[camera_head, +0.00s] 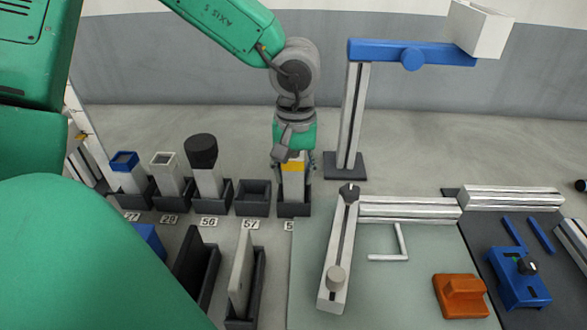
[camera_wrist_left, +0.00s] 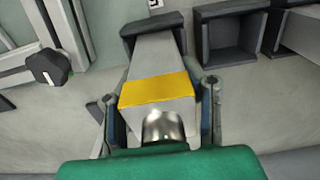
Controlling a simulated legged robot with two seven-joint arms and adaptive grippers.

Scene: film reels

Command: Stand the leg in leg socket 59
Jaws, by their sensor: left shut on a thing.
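The leg (camera_head: 293,186) is a grey square post with a yellow band, in the head view. It stands upright with its foot in the dark socket (camera_head: 294,210) at the right end of the socket row. The label in front of that socket is partly hidden; only a 5 shows. My left gripper (camera_head: 293,160) is shut on the leg near its top, from above. In the left wrist view the leg (camera_wrist_left: 155,55) lies between both fingers, and its far end meets the dark socket (camera_wrist_left: 128,32). My right gripper is not in view.
Socket 57 (camera_head: 253,200) beside it is empty. Sockets to its left hold a black-capped post (camera_head: 205,170), a white-topped post (camera_head: 168,172) and a blue-topped post (camera_head: 128,174). A tall stand (camera_head: 350,120) with a blue arm rises at right, behind a mat with rails (camera_head: 410,209).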

